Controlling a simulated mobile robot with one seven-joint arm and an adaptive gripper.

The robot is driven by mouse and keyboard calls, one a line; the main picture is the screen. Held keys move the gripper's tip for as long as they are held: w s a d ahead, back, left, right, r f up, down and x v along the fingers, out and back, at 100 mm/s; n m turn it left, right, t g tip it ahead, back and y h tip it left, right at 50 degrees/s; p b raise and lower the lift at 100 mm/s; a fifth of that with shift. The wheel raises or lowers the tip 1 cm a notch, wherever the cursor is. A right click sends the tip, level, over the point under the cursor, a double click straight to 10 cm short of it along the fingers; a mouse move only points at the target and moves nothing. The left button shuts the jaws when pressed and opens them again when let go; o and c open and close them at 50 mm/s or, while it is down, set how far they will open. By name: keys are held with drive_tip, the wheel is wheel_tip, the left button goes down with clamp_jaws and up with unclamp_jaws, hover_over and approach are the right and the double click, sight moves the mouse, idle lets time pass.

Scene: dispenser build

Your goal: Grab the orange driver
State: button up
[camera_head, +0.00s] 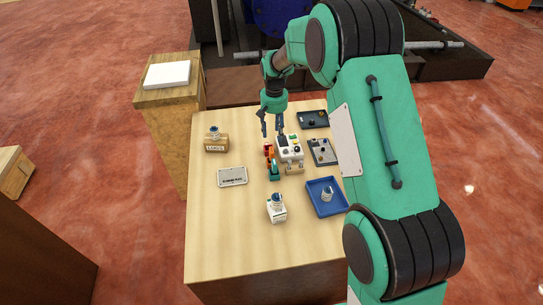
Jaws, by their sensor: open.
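An orange tool, which looks like the orange driver (268,150), is on the wooden table (225,245), left of a white device with coloured buttons (290,149). It is small in this view, and its exact shape and how it is supported are hard to tell. My gripper (271,133) points down above the table, with its fingers apart and nothing seen between them. In the picture the fingertips are just above the orange driver, apart from it. The exact height gap cannot be told.
A teal tool (274,172) sits just in front of the orange one. A blue tray (316,207), grey plate (322,152), dark tray (305,123), white-based dispenser (277,212), labelled wooden block (217,146) and nameplate (232,177) stand around. The table's front left is clear.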

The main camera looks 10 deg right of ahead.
sight(273, 153)
drive_tip(key=shift+w+f, duration=0.1)
drive_tip(key=shift+f, duration=0.05)
drive_tip(key=shift+f, duration=4.25)
drive_tip(key=shift+f, duration=0.1)
drive_tip(key=shift+w+a+f+p, duration=0.1)
drive_tip(key=shift+f+p, duration=0.2)
drive_tip(key=shift+f, duration=0.95)
drive_tip(key=shift+a+f+p, duration=0.1)
drive_tip(key=shift+f+p, duration=0.2)
drive_tip(key=shift+f, duration=0.95)
clamp_jaws()
drive_tip(key=shift+r, duration=0.1)
